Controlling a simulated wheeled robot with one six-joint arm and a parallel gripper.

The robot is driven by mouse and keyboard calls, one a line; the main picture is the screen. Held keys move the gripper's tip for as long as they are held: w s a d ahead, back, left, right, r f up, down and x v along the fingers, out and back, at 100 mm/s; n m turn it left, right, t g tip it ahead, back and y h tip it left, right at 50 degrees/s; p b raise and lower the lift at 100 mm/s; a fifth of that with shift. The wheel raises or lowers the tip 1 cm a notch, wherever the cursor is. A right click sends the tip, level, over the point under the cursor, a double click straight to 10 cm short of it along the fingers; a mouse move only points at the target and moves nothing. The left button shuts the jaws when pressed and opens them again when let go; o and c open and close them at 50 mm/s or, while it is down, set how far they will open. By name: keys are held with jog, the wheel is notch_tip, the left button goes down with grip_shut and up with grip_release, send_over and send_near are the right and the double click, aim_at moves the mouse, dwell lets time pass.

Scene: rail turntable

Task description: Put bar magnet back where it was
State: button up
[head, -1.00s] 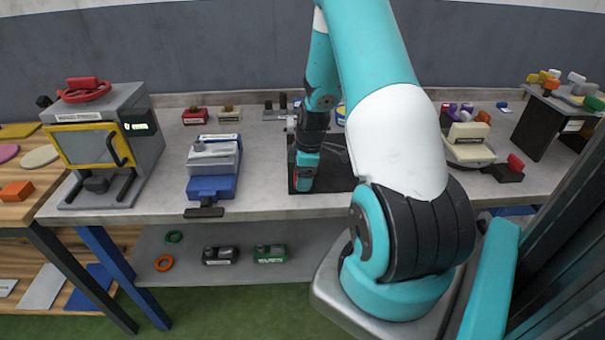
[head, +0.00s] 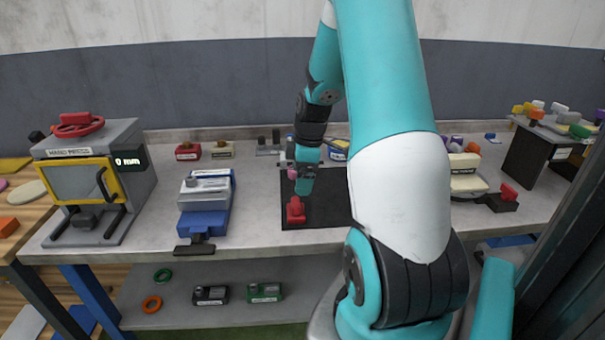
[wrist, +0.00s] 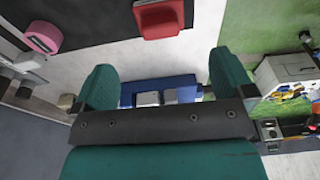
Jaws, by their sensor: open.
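A red piece with a raised grip (head: 296,210) stands on the black mat (head: 322,211) at the middle of the bench; it also shows at the top of the wrist view (wrist: 158,18). I cannot tell for sure whether it is the bar magnet. My gripper (head: 304,188) is above and just behind the red piece in the head view, apart from it. In the wrist view its two green fingers (wrist: 165,80) are spread, with nothing held between them. A blue holder with two pale blocks (wrist: 160,91) shows beyond the fingers.
A grey press with a yellow frame (head: 88,180) and a blue vise (head: 206,205) stand to the left. A pink cylinder (wrist: 42,37) shows near the gripper. My arm hides the mat's right part. A dark stand (head: 545,150) is far right.

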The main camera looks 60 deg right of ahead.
jog(key=a+r+y, duration=0.1)
jog(key=a+r, duration=0.4)
jog(key=a, duration=0.7)
jog(key=a+r, duration=0.5)
jog(key=a, duration=0.8)
jog(key=s+a+r+m+g+y, duration=0.1)
jog(key=s+a+r, duration=0.3)
jog(key=s+a, duration=1)
jog(key=shift+a+y, duration=0.15)
jog(key=shift+y, duration=0.35)
